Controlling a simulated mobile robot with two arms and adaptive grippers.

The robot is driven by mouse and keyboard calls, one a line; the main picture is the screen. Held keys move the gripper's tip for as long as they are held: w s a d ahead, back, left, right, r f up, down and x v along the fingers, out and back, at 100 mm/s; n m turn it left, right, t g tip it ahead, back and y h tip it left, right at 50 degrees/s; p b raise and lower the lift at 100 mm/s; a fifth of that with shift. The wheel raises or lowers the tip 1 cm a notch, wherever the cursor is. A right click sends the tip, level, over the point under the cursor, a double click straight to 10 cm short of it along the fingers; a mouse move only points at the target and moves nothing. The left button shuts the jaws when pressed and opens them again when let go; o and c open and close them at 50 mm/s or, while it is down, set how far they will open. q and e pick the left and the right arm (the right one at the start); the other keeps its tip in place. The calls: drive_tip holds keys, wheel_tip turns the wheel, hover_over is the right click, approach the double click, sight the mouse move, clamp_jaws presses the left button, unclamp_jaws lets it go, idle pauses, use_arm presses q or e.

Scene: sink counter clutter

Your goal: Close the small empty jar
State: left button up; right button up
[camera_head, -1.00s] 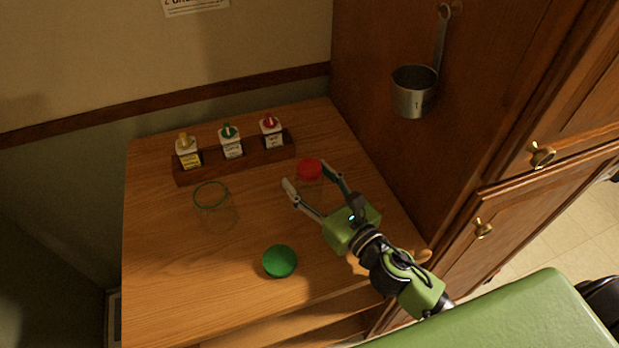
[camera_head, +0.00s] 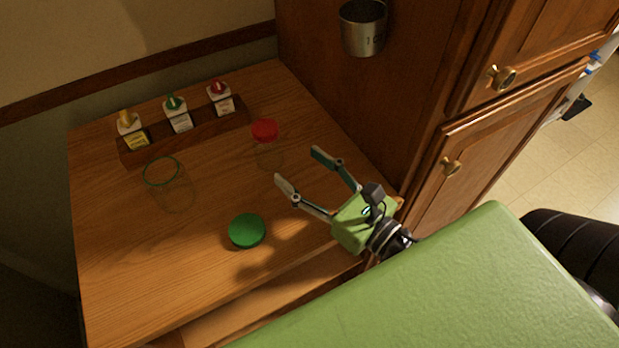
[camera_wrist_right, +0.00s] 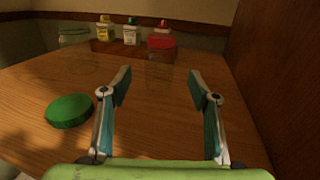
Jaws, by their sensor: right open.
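A small clear glass jar (camera_head: 269,155) stands upright on the wooden counter with a red lid (camera_head: 265,130) on its top. The lid looks level; how tightly it sits cannot be told. The red lid also shows in the right wrist view (camera_wrist_right: 162,42), straight beyond the fingers. My right gripper (camera_head: 304,168) is open and empty, in front and to the right of the jar, apart from it. Its two spread fingers also show in the right wrist view (camera_wrist_right: 160,84). My left gripper is not in view.
A larger open clear jar with a green rim (camera_head: 163,171) stands at left. A green lid (camera_head: 247,231) lies near the counter's front. A wooden rack (camera_head: 190,134) holds several bottles behind. The cabinet wall (camera_head: 325,75) with a hanging metal cup (camera_head: 363,30) bounds the right.

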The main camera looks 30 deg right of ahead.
drive_tip(key=shift+s+d, duration=0.2)
drive_tip(key=shift+s, duration=0.4)
